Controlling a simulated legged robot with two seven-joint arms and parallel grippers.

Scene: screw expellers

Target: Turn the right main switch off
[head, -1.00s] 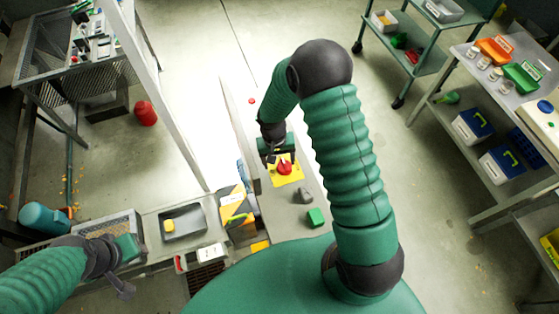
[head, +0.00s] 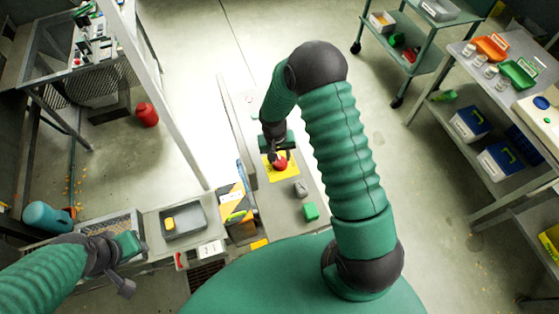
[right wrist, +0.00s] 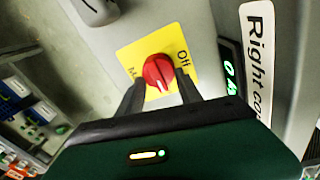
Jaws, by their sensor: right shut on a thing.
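The right main switch is a red rotary knob (right wrist: 158,72) with a white pointer line, on a yellow plate (right wrist: 187,75). The plate reads "Off" on the right; the left label is hard to read. In the head view the knob (head: 280,164) sits on the grey control panel (head: 283,207). My right gripper (right wrist: 159,92) has a finger on each side of the knob and is shut on it; it also shows in the head view (head: 279,156). My left gripper (head: 125,284) hangs at the lower left, away from the switch; its jaw opening is unclear.
A grey knob (head: 301,188) and a green button (head: 311,211) lie nearer on the panel. A green-lit display (right wrist: 230,75) and a "Right con..." label (right wrist: 258,55) are beside the plate. A grey tray (head: 184,223) stands to the left.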

